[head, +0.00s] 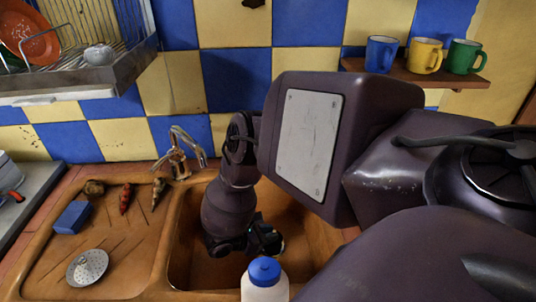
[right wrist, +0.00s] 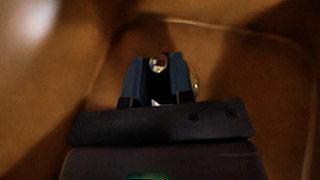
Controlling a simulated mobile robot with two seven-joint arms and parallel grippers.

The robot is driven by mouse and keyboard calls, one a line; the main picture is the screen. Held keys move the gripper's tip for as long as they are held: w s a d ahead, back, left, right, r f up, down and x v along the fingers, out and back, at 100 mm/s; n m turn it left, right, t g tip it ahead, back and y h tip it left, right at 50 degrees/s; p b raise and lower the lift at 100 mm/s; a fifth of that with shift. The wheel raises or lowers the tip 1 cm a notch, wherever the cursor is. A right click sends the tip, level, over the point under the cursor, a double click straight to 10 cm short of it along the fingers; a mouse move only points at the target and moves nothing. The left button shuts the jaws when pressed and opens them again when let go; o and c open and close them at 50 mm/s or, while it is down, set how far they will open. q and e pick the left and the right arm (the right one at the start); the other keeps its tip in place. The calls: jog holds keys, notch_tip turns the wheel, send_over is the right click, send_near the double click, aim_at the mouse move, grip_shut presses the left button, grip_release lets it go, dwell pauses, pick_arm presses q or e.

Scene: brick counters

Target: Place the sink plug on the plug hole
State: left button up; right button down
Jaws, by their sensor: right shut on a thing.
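My right gripper (head: 262,240) reaches down into the orange-brown sink basin (head: 190,240). In the right wrist view its two dark fingers (right wrist: 158,68) are shut on a small shiny knob, which looks like part of the sink plug (right wrist: 158,63). The rest of the plug is mostly hidden by the fingers. A brassy glint shows just right of the right finger; I cannot tell whether it belongs to the plug or the plug hole. The plug hole is not clearly visible. My left gripper is not in view.
A brass tap (head: 180,150) stands behind the basin. The drainboard at left holds a blue sponge (head: 72,217), a metal strainer-like disc (head: 88,268) and small food items. A white bottle with a blue cap (head: 264,272) stands in front. Mugs (head: 425,55) sit on a shelf.

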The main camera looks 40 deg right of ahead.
notch_tip(320, 180, down, 4)
jog(key=shift+r+b, duration=0.15)
jog(key=shift+b, duration=0.35)
jog(key=shift+r, duration=0.1)
jog(key=c, duration=1.4)
grip_release()
jog(key=o, duration=0.4)
